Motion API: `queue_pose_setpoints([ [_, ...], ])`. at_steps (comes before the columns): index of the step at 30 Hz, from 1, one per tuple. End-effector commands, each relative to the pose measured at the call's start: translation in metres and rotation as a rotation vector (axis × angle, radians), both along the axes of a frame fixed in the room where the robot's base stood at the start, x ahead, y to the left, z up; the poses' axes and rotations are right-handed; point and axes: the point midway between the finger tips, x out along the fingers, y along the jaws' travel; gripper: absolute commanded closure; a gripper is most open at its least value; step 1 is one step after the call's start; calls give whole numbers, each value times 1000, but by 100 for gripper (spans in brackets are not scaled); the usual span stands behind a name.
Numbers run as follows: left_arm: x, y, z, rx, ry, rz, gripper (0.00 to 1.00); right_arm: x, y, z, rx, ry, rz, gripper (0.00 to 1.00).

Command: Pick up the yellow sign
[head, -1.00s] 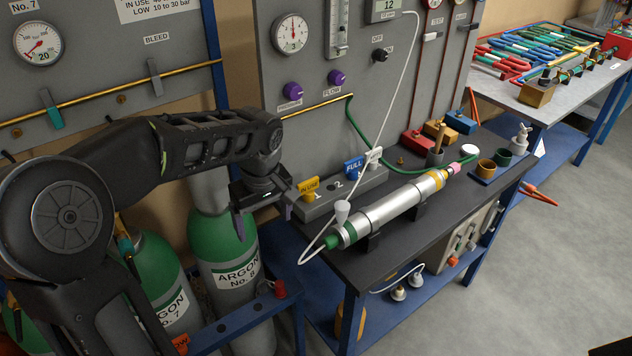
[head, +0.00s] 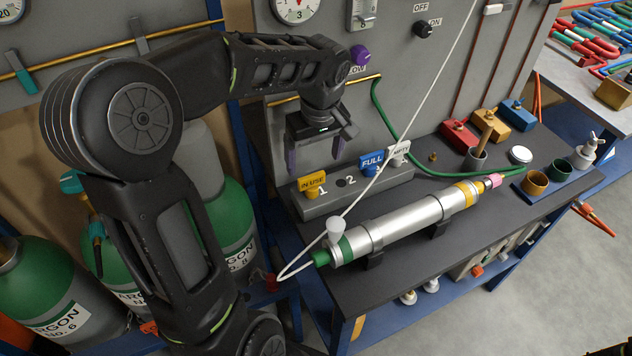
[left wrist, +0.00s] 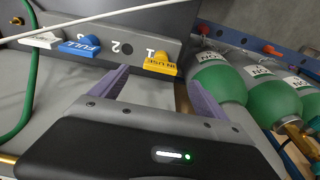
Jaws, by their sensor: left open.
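The yellow sign (head: 312,183), marked IN USE, stands upright in slot 1 at the left end of a grey block (head: 328,205). My left gripper (head: 322,160) is open and empty, with its purple fingers pointing down, just above and behind the sign in the head view. In the left wrist view the yellow sign (left wrist: 161,63) lies ahead of the open fingers, nearer the right finger and apart from it. A blue FULL sign (head: 371,163) and a white sign (head: 398,150) stand farther right on the block.
A silver cylinder (head: 400,222) lies on stands on the dark bench (head: 400,265) in front of the block. A white cord (head: 425,100) crosses in front of the signs. The gauge panel rises behind. Green argon bottles (head: 58,287) stand at left.

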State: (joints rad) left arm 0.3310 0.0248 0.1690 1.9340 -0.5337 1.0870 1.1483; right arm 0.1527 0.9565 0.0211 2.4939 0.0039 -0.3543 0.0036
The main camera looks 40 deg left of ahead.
Motion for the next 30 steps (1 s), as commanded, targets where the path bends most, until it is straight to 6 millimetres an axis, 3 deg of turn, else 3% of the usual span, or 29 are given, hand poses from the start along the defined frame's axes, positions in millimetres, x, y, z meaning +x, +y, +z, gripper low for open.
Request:
queue_pose_setpoints([
  [12,2,4,-26,0,1,0,15,0,0,3,-1,1,-1,64],
  [23,2,5,-31,-1,3,0,15,0,0,6,-2,2,-1,64],
  [30,3,12,-64,-1,4,0,15,-2,-1,17,-5,6,-2,64],
])
